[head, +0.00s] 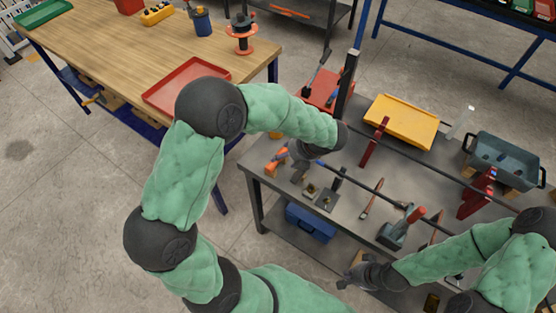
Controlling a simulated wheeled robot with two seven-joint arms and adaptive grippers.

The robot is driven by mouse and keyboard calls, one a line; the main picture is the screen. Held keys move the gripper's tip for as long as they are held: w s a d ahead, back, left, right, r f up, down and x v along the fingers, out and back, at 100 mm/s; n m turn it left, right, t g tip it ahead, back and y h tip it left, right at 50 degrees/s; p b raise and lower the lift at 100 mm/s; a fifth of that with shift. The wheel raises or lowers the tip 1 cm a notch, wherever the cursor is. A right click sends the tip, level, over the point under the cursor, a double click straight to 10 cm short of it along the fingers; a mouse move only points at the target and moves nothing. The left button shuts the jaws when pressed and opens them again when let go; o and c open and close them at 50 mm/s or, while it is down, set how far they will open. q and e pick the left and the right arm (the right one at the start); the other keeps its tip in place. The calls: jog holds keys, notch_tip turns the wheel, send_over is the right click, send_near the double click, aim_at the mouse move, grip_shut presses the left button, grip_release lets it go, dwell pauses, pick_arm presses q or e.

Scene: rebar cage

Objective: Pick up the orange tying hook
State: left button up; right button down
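An orange-handled tool (275,164), which looks like the tying hook, is at the left end of the grey work table (261,181). My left gripper (297,168) is above that end, just right of the orange part. It is small and dark, partly hidden by its wrist, so I cannot tell its finger state or whether it touches the tool. My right gripper (347,274) is at the table's front edge, well away from the orange tool. Its fingers look spread, with nothing seen between them.
Long dark bars and red supports (373,143) run across the table. A yellow tray (401,121), a grey-blue bin (505,158) and a red-handled tool (402,228) also stand there. A blue box (311,222) is on the lower shelf. A wooden bench (112,56) is behind left.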

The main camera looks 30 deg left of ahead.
aim_at(285, 150)
pick_arm(q)
jog(key=shift+w+a+b+x, duration=0.15)
jog(key=shift+b+x, duration=0.55)
jog(key=shift+x, duration=0.65)
jog(key=shift+w+a+b+x, duration=0.15)
jog(key=shift+b+x, duration=0.55)
jog(key=shift+x, duration=0.7)
jog(key=shift+d+r, duration=0.1)
jog(key=shift+r, duration=0.15)
jog(key=shift+c, duration=0.3)
jog(key=c, duration=1.2)
